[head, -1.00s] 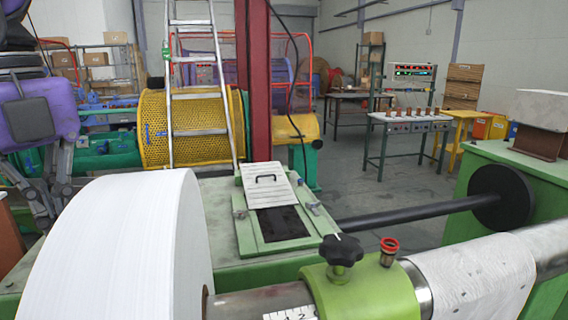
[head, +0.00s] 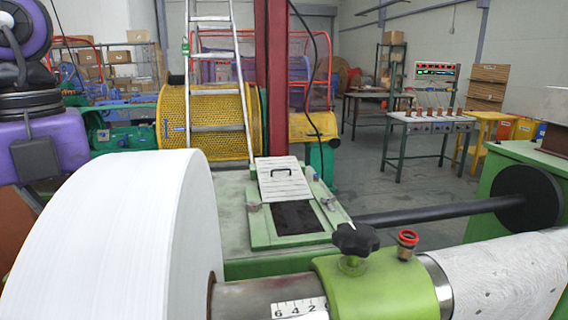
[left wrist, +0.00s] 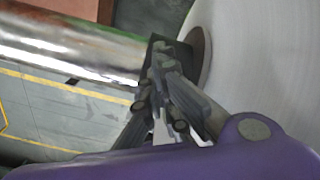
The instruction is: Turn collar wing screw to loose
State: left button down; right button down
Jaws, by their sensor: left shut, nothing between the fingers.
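The collar wing screw (head: 356,239) is a black lobed knob. It stands upright on top of the light green collar (head: 378,288), which sits around the metal shaft (head: 262,296). The left wrist view does not clearly show the screw. My left gripper (left wrist: 157,48) is shut and empty in the left wrist view, close to a shiny shaft (left wrist: 70,48) and a large white roll (left wrist: 268,60). In the head view, only my purple left arm shows at the left edge; the gripper itself is hidden there. My right gripper is in neither view.
The big white roll (head: 120,240) fills the head view's lower left, beside the collar. A small red-topped fitting (head: 406,243) stands right of the screw. A white-wrapped section (head: 500,275) continues along the shaft at right. A green machine bed (head: 232,225) lies behind.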

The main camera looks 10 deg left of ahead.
pick_arm(q)
jog(key=shift+f, duration=0.25)
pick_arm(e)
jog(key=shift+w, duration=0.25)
pick_arm(q)
jog(key=shift+s+d, duration=0.1)
jog(key=shift+s, duration=0.1)
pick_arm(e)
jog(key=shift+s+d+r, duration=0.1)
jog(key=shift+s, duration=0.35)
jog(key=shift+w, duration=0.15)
pick_arm(q)
jog(key=shift+s+a+p, duration=0.2)
jog(key=shift+s+p, duration=0.05)
jog(key=shift+p, duration=0.55)
jog(key=shift+s+a+p, duration=0.2)
jog(key=shift+a+p, duration=0.05)
jog(key=shift+p, duration=0.25)
jog(key=shift+s+a+p, duration=0.25)
jog(key=shift+s+p, duration=0.1)
jog(key=shift+p, duration=0.7)
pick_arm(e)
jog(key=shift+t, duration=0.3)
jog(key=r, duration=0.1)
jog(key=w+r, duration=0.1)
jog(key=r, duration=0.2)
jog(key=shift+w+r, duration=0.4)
